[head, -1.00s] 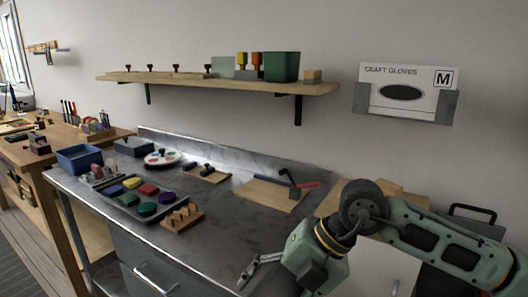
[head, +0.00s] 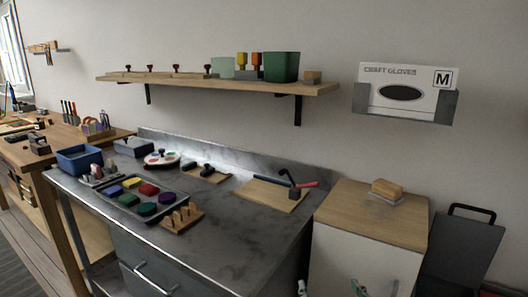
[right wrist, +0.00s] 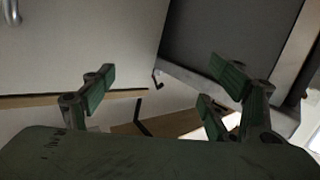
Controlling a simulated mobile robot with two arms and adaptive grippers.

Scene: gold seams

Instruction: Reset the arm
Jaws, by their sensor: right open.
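My right gripper (right wrist: 168,92) shows in the right wrist view with its green-padded fingers spread wide apart and nothing between them. In the head view only small tips of my right arm or gripper show at the bottom edge, below the wooden-topped cabinet (head: 370,216); the rest is out of frame. It is clear of the steel bench (head: 245,225) and holds nothing. My left gripper is in neither view.
The bench bears a paint tray (head: 128,203), a peg block (head: 182,218) and a wooden board (head: 265,196) with a dark tool. A dark bin (head: 468,240) stands right. A shelf (head: 220,83) hangs above.

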